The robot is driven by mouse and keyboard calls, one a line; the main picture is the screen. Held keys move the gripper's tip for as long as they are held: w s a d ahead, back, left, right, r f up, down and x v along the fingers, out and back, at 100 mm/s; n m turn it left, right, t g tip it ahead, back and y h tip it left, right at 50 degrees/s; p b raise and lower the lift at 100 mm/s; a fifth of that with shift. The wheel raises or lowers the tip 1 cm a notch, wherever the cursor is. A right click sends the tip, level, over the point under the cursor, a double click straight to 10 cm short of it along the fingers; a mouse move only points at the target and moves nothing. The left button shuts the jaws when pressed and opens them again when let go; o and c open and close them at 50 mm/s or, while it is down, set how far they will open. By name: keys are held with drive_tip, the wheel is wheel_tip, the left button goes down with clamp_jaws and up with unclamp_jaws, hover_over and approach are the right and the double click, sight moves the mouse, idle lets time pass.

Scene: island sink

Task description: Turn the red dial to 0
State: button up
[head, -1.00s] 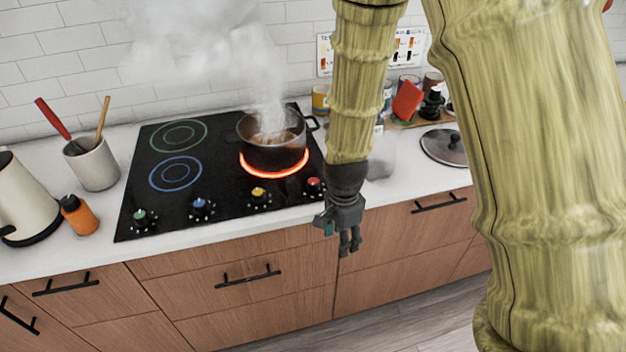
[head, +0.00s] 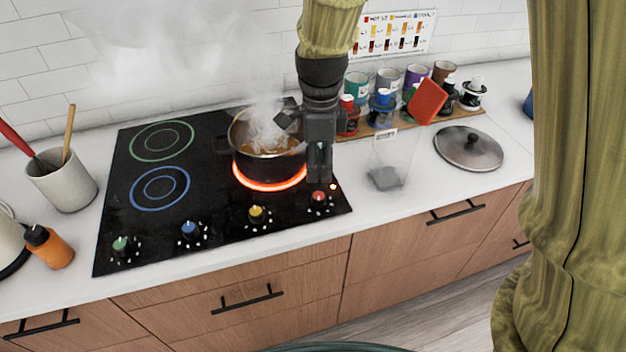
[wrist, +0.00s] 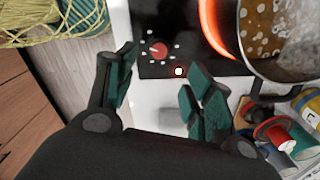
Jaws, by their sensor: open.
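The red dial (head: 318,196) is at the front right corner of the black cooktop (head: 225,219). It also shows in the wrist view (wrist: 158,50), ringed by pale marks too small to read. A small orange light (wrist: 179,71) glows beside it. My gripper (head: 319,170) points down just above and behind the dial in the head view. In the wrist view my gripper (wrist: 160,85) is open and empty, with the dial beyond the gap between its green-padded fingers. I cannot tell whether a finger touches the dial.
A steaming pot (head: 266,140) stands on the glowing red burner (head: 270,187), close to my gripper. A yellow dial (head: 256,213) is to the left. A clear container (head: 388,165), a lid (head: 468,149) and several jars stand to the right. The counter's front strip is clear.

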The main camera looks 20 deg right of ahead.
sight(319, 195)
drive_tip(key=shift+s+f+p, duration=0.1)
drive_tip(key=shift+f+p, duration=0.6)
drive_tip(key=shift+f, duration=4.4)
drive_tip(key=c, duration=1)
